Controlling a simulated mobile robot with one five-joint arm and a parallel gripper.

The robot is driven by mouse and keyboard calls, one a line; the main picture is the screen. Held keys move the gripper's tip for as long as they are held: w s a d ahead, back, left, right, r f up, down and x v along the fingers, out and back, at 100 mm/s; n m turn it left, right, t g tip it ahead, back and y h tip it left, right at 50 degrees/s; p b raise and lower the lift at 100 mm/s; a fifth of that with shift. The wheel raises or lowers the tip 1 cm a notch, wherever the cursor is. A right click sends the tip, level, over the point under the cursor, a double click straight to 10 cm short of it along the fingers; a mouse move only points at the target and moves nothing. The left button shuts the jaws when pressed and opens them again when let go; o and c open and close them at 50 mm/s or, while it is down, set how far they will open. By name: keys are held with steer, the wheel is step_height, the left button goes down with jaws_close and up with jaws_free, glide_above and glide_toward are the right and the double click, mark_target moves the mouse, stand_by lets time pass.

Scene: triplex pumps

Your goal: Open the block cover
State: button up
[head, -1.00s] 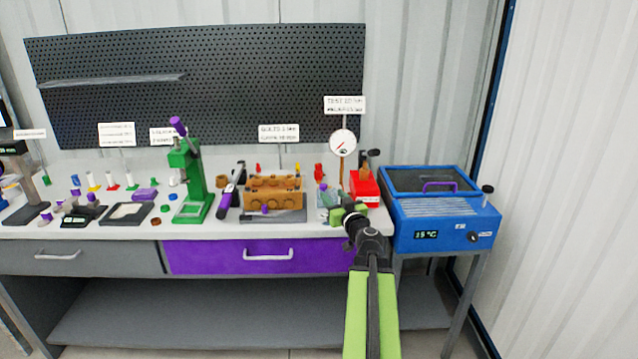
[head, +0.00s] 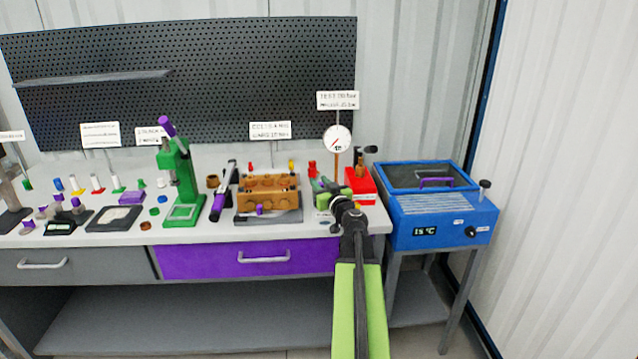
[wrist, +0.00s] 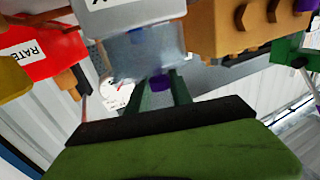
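A clear, pale box-like cover (wrist: 150,45) shows in the wrist view, with a small purple knob (wrist: 158,82) at its edge. I take this as the block cover. In the head view it is mostly hidden behind my gripper (head: 326,190), at the right end of the bench. In the wrist view the two green fingers of my gripper (wrist: 161,88) stand apart, with the purple knob showing between them. A gap shows beside the knob, and I cannot tell whether either finger touches it.
The orange-brown pump block (head: 268,192) stands left of my gripper. A red box (head: 359,187) and a pressure gauge (head: 337,138) stand close behind and right. A blue heater (head: 440,220) with a purple-handled lid (head: 435,182) is beyond the bench's right end.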

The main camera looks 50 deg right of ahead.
jaws_close()
steer(key=shift+w, duration=0.1)
stand_by(0.9)
